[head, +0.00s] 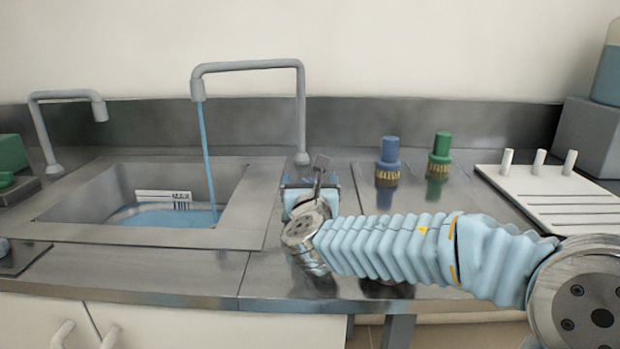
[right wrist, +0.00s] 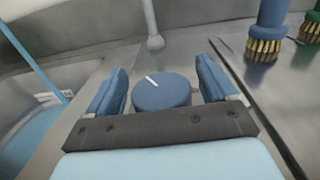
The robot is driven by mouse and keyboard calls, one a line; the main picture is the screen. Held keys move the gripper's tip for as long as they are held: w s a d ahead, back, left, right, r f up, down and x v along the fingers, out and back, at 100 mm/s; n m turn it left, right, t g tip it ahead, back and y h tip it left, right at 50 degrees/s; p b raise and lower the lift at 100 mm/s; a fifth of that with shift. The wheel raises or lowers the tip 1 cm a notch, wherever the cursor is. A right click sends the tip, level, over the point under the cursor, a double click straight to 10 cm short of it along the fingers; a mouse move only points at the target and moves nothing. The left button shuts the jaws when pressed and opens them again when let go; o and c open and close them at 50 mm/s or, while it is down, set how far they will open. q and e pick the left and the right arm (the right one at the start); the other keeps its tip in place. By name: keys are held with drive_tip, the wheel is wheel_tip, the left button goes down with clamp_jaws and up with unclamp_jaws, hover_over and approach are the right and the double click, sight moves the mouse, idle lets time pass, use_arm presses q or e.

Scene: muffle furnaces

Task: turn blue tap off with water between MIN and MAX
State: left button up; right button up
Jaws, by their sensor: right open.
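The blue tap knob (right wrist: 161,93), round with a white pointer line, sits between the two blue fingers of my right gripper (right wrist: 163,84) in the right wrist view. The fingers are open, one on each side, with a gap visible to the knob. In the head view my right gripper (head: 312,182) hides the knob. Water (head: 208,160) runs from the tall spout (head: 246,66) into the sink basin (head: 85,192). Blue water (head: 160,217) stands at the lower part of the white level label (head: 163,196); its marks are too small to read. My left gripper is out of view.
A second spout (head: 67,95) stands at the left, with no water running. A blue brush (head: 388,155) and a green brush (head: 439,153) stand right of my gripper. A white pegged board (head: 560,205) lies farther right. The steel counter between sink and brushes holds my right arm.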

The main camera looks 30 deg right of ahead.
drive_tip(key=shift+w+d, duration=0.2)
drive_tip(key=shift+w, duration=0.2)
drive_tip(key=shift+c, duration=0.5)
drive_tip(key=c, duration=0.9)
drive_tip(key=shift+o, duration=0.2)
